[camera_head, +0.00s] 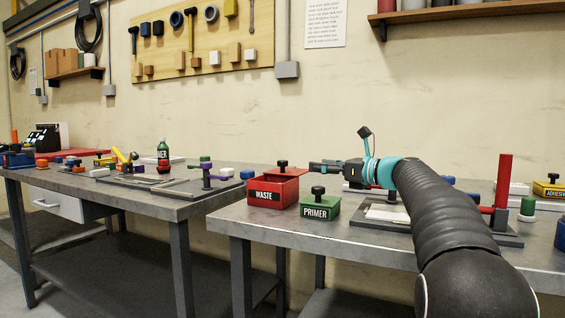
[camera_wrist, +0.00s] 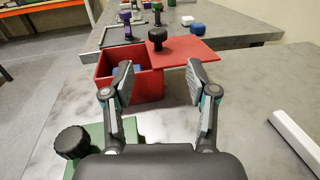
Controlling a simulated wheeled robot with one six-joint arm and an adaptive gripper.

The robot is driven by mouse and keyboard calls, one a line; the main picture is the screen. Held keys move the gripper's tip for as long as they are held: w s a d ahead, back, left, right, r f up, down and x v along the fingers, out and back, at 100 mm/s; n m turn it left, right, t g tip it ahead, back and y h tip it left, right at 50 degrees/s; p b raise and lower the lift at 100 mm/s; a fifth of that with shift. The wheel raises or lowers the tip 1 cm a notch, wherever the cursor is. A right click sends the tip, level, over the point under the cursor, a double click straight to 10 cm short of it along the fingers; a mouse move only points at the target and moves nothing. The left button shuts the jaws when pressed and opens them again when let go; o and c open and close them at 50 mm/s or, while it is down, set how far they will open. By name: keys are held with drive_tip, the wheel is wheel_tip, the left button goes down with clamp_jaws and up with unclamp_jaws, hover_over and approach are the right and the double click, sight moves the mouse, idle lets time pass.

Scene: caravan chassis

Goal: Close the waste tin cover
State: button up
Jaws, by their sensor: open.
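The red waste tin (camera_head: 265,193) stands near the left end of the right-hand bench; in the wrist view the tin (camera_wrist: 140,88) is partly open. Its flat red cover (camera_wrist: 190,52) is shifted to the right there, leaving the left part uncovered and reaching past the tin's right side. A black knob (camera_wrist: 157,38) stands on the cover; the knob also shows in the head view (camera_head: 283,164). Something blue (camera_wrist: 119,71) is inside. My gripper (camera_wrist: 161,80) is open and empty, its fingers spread on this side of the knob. In the head view my gripper (camera_head: 320,167) is right of the cover.
A green primer tin (camera_head: 319,208) with a black knob stands right beside the waste tin; it shows at lower left in the wrist view (camera_wrist: 100,138). A fixture plate (camera_head: 385,226) lies farther right. Another bench with several parts stands beyond. Bare bench lies right of the cover.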

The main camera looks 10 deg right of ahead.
sight(287, 162)
drive_tip(key=p+x, duration=0.1)
drive_tip(key=x, duration=1.2)
drive_tip(key=shift+a, duration=0.2)
clamp_jaws()
